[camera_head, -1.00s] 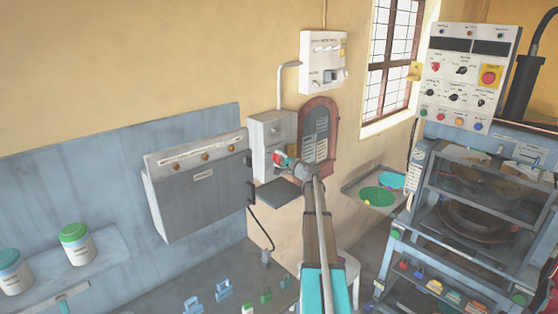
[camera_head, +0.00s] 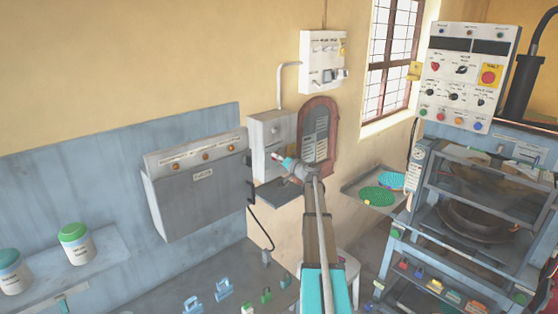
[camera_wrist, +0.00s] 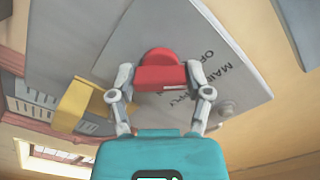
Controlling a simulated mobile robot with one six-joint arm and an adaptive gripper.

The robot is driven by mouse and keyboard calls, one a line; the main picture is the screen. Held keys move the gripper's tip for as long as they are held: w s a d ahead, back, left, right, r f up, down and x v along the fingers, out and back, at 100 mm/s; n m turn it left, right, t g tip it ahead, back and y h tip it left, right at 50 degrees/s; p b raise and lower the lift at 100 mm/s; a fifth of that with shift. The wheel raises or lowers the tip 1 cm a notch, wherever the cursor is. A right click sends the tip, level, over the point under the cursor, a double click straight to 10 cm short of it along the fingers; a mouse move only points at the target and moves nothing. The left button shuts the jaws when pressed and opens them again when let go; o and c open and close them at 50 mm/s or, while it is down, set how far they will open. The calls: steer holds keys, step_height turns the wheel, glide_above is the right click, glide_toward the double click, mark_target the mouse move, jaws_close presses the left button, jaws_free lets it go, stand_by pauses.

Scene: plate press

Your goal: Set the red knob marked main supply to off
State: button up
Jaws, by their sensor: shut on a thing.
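The red knob (camera_wrist: 160,72) sits on a grey panel (camera_wrist: 225,35) in the wrist view. The panel's lettering reads MAIN SUPPLY and OFF and appears tilted in this view. My gripper (camera_wrist: 160,84) has one finger on each side of the knob and is shut on it. A small white mark shows on the knob's near right edge. In the head view, my gripper (camera_head: 277,157) is at the front of the grey wall box (camera_head: 263,127). The knob's exact pointing direction is hard to tell.
A round-topped board (camera_head: 319,118) hangs right of the grey box, and a dark shelf (camera_head: 280,193) juts out below. A white switch box (camera_head: 322,62) is above. A yellow piece (camera_wrist: 85,104) lies left of my fingers in the wrist view.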

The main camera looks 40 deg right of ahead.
steer(key=shift+n, duration=0.3)
steer(key=o, duration=1.1)
steer(key=shift+o, duration=0.2)
steer(key=s, duration=1.1)
steer(key=shift+s+d, duration=0.4)
steer(key=shift+d, duration=0.05)
